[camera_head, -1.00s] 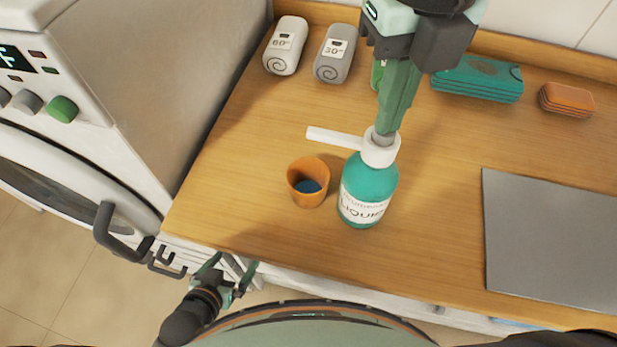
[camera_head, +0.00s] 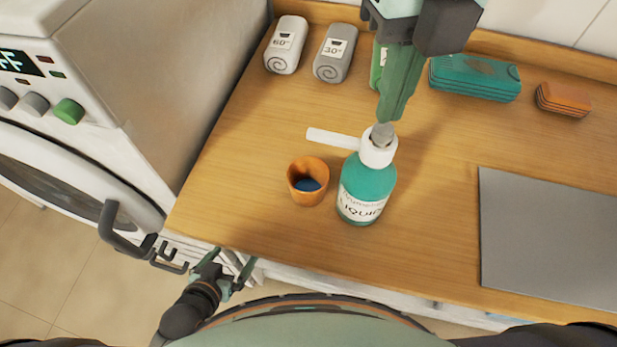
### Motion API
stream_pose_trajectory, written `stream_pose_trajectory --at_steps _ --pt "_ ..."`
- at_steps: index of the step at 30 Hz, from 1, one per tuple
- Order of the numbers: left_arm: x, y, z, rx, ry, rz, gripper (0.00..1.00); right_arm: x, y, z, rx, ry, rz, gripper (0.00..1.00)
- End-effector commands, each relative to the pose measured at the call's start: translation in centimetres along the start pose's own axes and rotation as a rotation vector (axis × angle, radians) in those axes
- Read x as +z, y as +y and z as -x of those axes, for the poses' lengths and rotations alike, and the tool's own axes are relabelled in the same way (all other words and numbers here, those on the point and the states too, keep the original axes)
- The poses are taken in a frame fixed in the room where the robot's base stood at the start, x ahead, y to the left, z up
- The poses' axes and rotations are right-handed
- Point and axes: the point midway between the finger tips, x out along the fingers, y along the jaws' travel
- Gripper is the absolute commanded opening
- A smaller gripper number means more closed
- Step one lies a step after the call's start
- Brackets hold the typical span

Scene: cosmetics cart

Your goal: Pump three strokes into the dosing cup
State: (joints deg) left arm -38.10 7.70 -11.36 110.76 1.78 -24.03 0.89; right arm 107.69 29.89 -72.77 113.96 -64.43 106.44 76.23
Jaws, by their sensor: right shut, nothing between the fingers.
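A teal pump bottle (camera_head: 366,190) with a white label reading "LIQUID" stands upright on the wooden counter. Its white pump head (camera_head: 377,151) has a spout pointing left, toward the space above and behind the cup. The orange dosing cup (camera_head: 307,170) stands upright just left of the bottle, apart from it, with some blue liquid inside. My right gripper (camera_head: 382,132) is shut and empty, pointing down with its tips at the top of the pump head; whether they touch is hard to tell. My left gripper (camera_head: 228,267) is open and empty, low beyond the counter's front edge.
Two rolled towels (camera_head: 286,46) (camera_head: 335,53) marked 60° and 30° lie at the back. A green item (camera_head: 377,66) is partly hidden behind my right gripper. Teal cloths (camera_head: 475,79), an orange stack (camera_head: 563,100) and a grey panel (camera_head: 550,240) are at right. A white machine (camera_head: 85,110) stands left.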

Motion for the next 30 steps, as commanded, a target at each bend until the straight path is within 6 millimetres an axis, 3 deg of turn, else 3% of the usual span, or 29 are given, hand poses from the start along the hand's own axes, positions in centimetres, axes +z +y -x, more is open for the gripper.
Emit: stream_pose_trajectory --at_steps 30 --pt "2.4 -0.2 -1.8 -0.001 -0.006 0.002 1.0 0.0 0.0 -2.9 0.0 0.001 0.0 0.0"
